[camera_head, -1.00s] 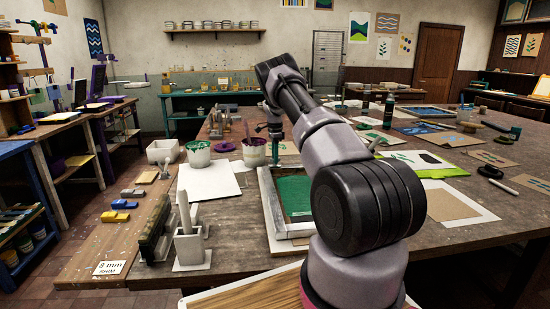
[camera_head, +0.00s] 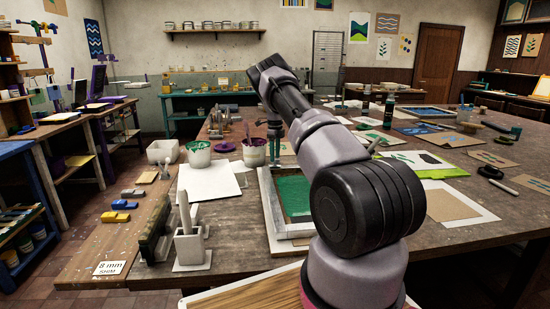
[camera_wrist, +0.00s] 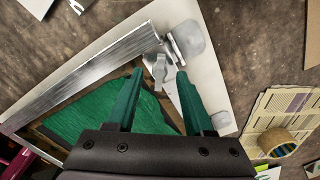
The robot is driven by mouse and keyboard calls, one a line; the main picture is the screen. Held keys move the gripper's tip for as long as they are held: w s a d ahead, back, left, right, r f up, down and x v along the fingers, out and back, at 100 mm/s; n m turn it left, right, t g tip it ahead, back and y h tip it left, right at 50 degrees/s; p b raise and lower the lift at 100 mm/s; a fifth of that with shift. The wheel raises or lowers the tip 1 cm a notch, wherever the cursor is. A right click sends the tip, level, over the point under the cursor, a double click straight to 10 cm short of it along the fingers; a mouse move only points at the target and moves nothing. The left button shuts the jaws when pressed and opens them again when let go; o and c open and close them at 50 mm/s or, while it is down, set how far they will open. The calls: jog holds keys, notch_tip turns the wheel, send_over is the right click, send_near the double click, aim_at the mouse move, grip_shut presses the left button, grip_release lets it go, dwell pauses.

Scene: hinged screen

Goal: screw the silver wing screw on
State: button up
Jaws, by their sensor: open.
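The silver wing screw (camera_wrist: 158,68) shows in the wrist view near the corner of the screen's metal frame (camera_wrist: 95,72), beside a small metal bracket (camera_wrist: 175,48). My gripper (camera_wrist: 160,74) is open, with its two green fingers apart. In the picture the wing screw lies between the fingertips; no contact is visible, and I cannot tell the height gap. In the head view my gripper (camera_head: 274,150) is over the far end of the screen frame (camera_head: 268,210) with green mesh (camera_head: 293,195). The wing screw is too small to make out there.
Paint buckets (camera_head: 199,153) and white paper (camera_head: 208,181) are left of the screen. A grey block holder (camera_head: 191,248) stands at the near left. Prints and a green sheet (camera_head: 428,164) lie on the right.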

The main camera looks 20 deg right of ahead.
notch_tip(320, 180, up, 2)
jog(key=shift+r, duration=0.15)
jog(key=shift+c, duration=0.6)
notch_tip(320, 180, up, 3)
jog(key=shift+r+m, duration=0.1)
jog(key=shift+m, duration=1.1)
jog(key=shift+c, duration=0.4)
notch_tip(320, 180, down, 6)
jog(key=shift+f, duration=0.45)
jog(key=shift+c, duration=0.9)
grip_shut()
jog(key=m, duration=0.4)
jog(key=shift+r, duration=0.1)
jog(key=m, duration=0.4)
jog(key=shift+o, duration=0.6)
grip_release()
jog(key=shift+m, duration=1)
jog(key=shift+o, duration=1.4)
jog(key=shift+r, duration=0.1)
